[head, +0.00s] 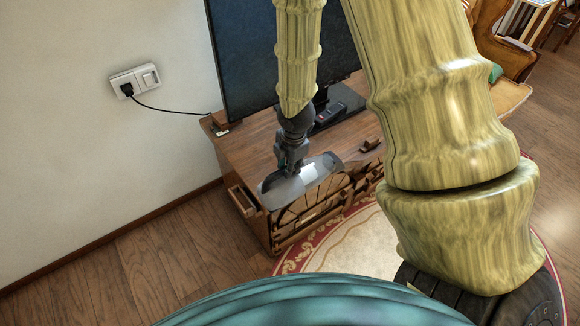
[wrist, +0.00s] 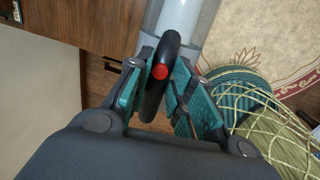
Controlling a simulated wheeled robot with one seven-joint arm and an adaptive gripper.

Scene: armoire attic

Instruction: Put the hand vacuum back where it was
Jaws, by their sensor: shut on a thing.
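The hand vacuum (head: 308,173) is grey with a pale silvery body. In the head view it is held over the front edge of the wooden TV cabinet (head: 245,150). My gripper (head: 290,165) is shut on it from above. In the wrist view the teal finger pads of my gripper (wrist: 160,90) close around the black handle of the hand vacuum (wrist: 188,22), which has a red button. Its silvery body extends toward the top of that view. Whether the vacuum touches the cabinet top cannot be told.
A dark television (head: 240,60) stands on the cabinet, with a small dark device (head: 331,113) near its base. A drawer (head: 242,199) at the cabinet's left end sticks out. A cable (head: 170,110) runs from the wall socket (head: 134,81). A round patterned rug (head: 365,240) lies in front.

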